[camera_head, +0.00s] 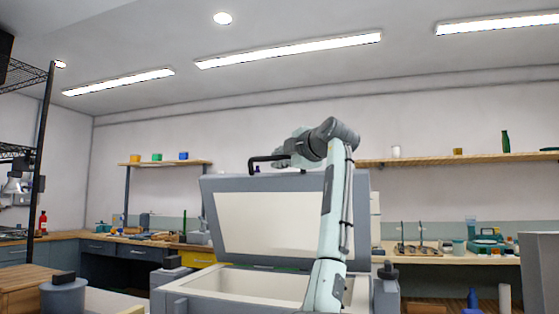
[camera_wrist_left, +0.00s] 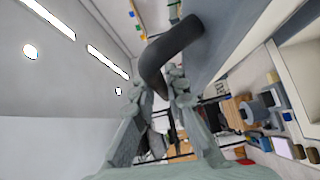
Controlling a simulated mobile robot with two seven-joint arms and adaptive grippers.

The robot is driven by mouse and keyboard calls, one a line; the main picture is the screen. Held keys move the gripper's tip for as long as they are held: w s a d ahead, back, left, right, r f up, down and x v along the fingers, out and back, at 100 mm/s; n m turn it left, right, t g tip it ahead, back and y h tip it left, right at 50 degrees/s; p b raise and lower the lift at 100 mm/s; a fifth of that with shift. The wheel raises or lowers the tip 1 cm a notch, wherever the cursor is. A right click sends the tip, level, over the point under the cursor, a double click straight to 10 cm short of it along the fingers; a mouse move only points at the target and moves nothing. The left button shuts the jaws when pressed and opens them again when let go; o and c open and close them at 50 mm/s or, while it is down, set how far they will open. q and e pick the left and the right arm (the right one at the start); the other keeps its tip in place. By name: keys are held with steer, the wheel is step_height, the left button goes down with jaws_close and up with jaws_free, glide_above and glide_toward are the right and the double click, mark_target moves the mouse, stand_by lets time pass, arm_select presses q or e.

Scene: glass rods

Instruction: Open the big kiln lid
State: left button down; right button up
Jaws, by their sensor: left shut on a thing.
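The big kiln's lid (camera_head: 250,222), a grey frame with a pale inner panel, stands raised and nearly upright behind the open kiln body (camera_head: 190,290). A black bar handle (camera_head: 262,160) sticks out at the lid's top edge. My left gripper (camera_head: 284,160) is shut on this handle at the top of the lid. My left arm crosses in front of the lid's right part and hides some of it. In the left wrist view the dark curved handle (camera_wrist_left: 172,50) runs between the fingers (camera_wrist_left: 163,88). My right gripper is not in view.
A wall shelf (camera_head: 455,159) holds small items at the right, and another shelf (camera_head: 165,163) is at the left. Workbenches with tools line the back wall. A black wire rack (camera_head: 42,150) stands at the left. The space above the lid is clear.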

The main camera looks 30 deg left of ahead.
arm_select(q)
steer(key=c, duration=1.5)
jaws_free()
steer(key=shift+c, duration=0.2)
steer(key=v, duration=1.2)
steer(key=shift+f, duration=0.1)
